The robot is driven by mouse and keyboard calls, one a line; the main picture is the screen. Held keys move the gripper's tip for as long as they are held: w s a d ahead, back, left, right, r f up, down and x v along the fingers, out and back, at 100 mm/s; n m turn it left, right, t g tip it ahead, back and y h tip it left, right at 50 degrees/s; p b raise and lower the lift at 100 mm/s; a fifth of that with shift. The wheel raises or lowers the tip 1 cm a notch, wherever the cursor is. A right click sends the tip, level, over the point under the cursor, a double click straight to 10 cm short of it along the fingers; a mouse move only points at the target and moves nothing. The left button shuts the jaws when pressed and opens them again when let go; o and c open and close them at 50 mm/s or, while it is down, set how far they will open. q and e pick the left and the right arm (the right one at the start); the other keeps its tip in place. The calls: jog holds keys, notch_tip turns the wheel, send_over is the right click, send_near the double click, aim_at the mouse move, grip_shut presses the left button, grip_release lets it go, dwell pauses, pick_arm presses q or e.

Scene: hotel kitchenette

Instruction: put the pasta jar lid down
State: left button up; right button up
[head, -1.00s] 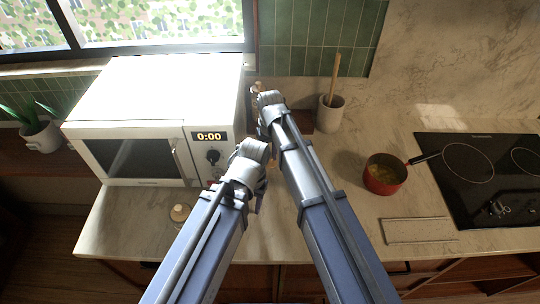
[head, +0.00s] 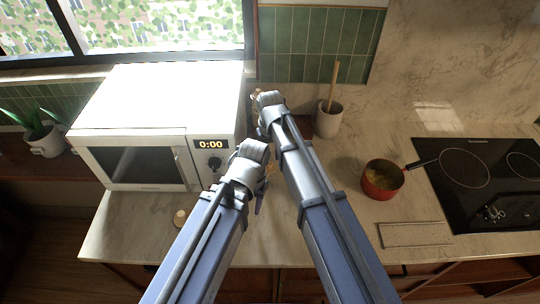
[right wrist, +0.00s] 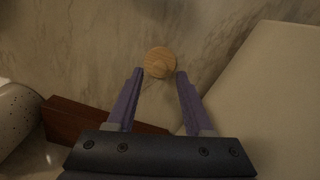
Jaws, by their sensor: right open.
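A round wooden lid (right wrist: 160,58) with a small knob shows from above in the right wrist view. It appears between the tips of my right gripper (right wrist: 160,73), with a gap to each finger. The gripper is open and holds nothing. I cannot tell whether the lid lies on the counter or on a jar. In the head view my arms hide this spot. My left gripper (head: 257,185) is mostly hidden by its own wrist, and its jaws cannot be made out. A yellowish patch, perhaps pasta, shows between the arms.
A white microwave (head: 140,158) stands left of the arms, with a small round pale thing (head: 180,217) on the counter before it. A speckled crock (head: 328,120) stands behind right. A red pot (head: 381,183) is beside the black hob (head: 470,165). A brown block (right wrist: 85,118) is near the crock.

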aim_at(270, 164)
pick_arm(q)
notch_tip(270, 164, up, 10)
jog(key=p, duration=0.8)
jog(key=shift+f+p, duration=0.15)
jog(key=shift+p, duration=0.15)
pick_arm(e)
notch_tip(270, 164, up, 10)
jog(key=shift+f, duration=0.2)
